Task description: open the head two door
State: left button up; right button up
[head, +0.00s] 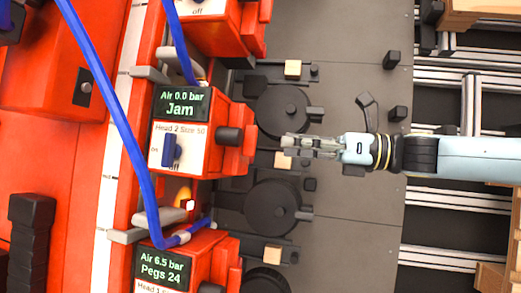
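Head two is a red unit (183,91) left of centre. Its display (181,104) reads "Air 0.0 bar" and "Jam", and its white label (190,140) reads "Head 2 Size 50". A blue switch (171,150) sits on the label. A black knob (229,136) stands out from the unit's right side, by a stepped red part (246,142) that may be its door. My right gripper (287,146) reaches in from the right. Its fingertips point left, a short way right of that red part; whether they are parted is unclear. My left gripper is out of view.
Similar red units stand above (215,27) and below, the lower display (160,270) reading "Air 6.5 bar" and "Pegs 24". A blue hose (104,97) runs down across the left. Black round parts (283,111) and tan blocks (293,69) lie on the grey plate (352,230).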

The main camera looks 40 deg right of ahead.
aim_at(256, 140)
jog(key=b+x, duration=0.1)
jog(key=x, duration=0.3)
jog(key=shift+w+a+r, duration=0.1)
jog(key=shift+a+r, duration=0.05)
jog(key=shift+p+x, duration=0.3)
jog(key=shift+x, duration=0.8)
jog(key=shift+c, duration=0.2)
grip_shut()
